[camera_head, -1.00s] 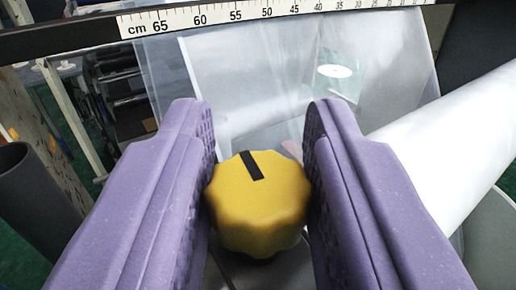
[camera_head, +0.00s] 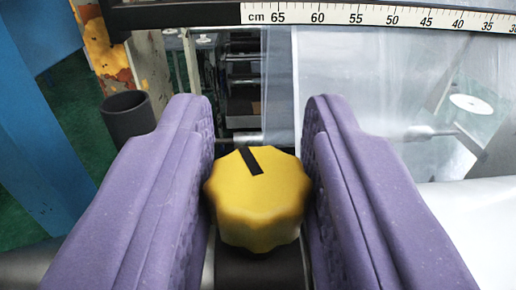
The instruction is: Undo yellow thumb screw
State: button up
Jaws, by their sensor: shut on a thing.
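The yellow thumb screw (camera_head: 257,200) is a lobed knob with a black mark on its top, in the lower middle of the view. My gripper (camera_head: 260,125) has two purple textured fingers, one on each side of the knob. The fingers are shut on the knob's left and right sides. The black mark points up and slightly to the left. The underside of the knob and whatever is below it are mostly hidden.
A centimetre scale (camera_head: 380,16) on a black bar crosses the top. Clear film (camera_head: 380,90) hangs behind at the right, with a white roll (camera_head: 475,215) at the lower right. A dark tube (camera_head: 128,116) and a blue post (camera_head: 40,130) stand at the left.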

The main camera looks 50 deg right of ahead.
aim_at(292, 219)
jog(key=n+t+y+p, duration=0.2)
jog(key=y, duration=0.1)
jog(key=n+t+y+p, duration=0.2)
jog(key=n+t+y, duration=0.1)
jog(key=shift+d+r+y, duration=0.1)
jog(key=shift+r+y, duration=0.1)
jog(key=shift+y, duration=0.1)
jog(key=shift+f+n+t+y+p, duration=0.15)
jog(key=shift+n+t+y+p, duration=0.9)
jog(key=shift+n+y, duration=0.65)
jog(key=shift+y, duration=0.3)
jog(key=o, duration=0.9)
jog(key=shift+w+f, duration=0.1)
jog(key=shift+o, duration=0.2)
jog(key=shift+g, duration=0.25)
jog(key=p+v, duration=0.1)
jog(key=v, duration=0.4)
jog(key=shift+f, duration=0.1)
jog(key=shift+v, duration=1.45)
